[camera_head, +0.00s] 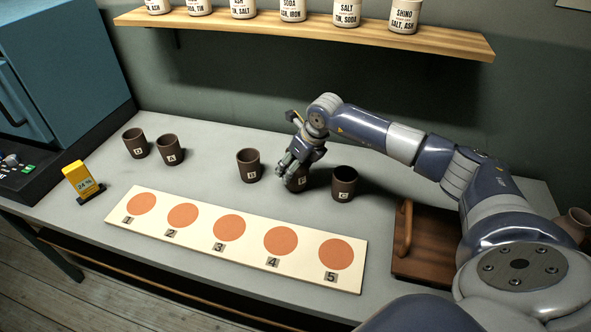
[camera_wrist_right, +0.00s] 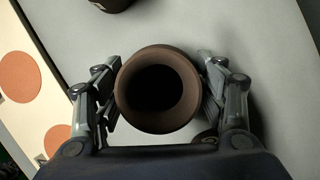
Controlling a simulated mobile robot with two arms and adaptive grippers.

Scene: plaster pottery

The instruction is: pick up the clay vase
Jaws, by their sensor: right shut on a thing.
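My right gripper (camera_head: 290,165) reaches down from the right and is shut on a dark brown cup-like clay vessel (camera_head: 297,184), whose letter looks like E. In the wrist view the fingers of the gripper (camera_wrist_right: 159,95) are on both sides of the vessel, with its round open mouth (camera_wrist_right: 158,122) facing the camera. It is upright and at or near the tabletop; I cannot tell if it is lifted. A lighter brown clay pot (camera_head: 574,222) stands at the right edge, partly hidden by my arm. My left gripper is not in view.
Similar cups stand on the grey table (camera_head: 210,135): D (camera_head: 135,145), A (camera_head: 171,151), B (camera_head: 249,165) and C (camera_head: 344,184), close right. In front lies a board (camera_head: 150,226) with numbered orange circles. A yellow display (camera_head: 80,178), wooden tray (camera_head: 425,255) and shelf (camera_head: 330,32) surround them.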

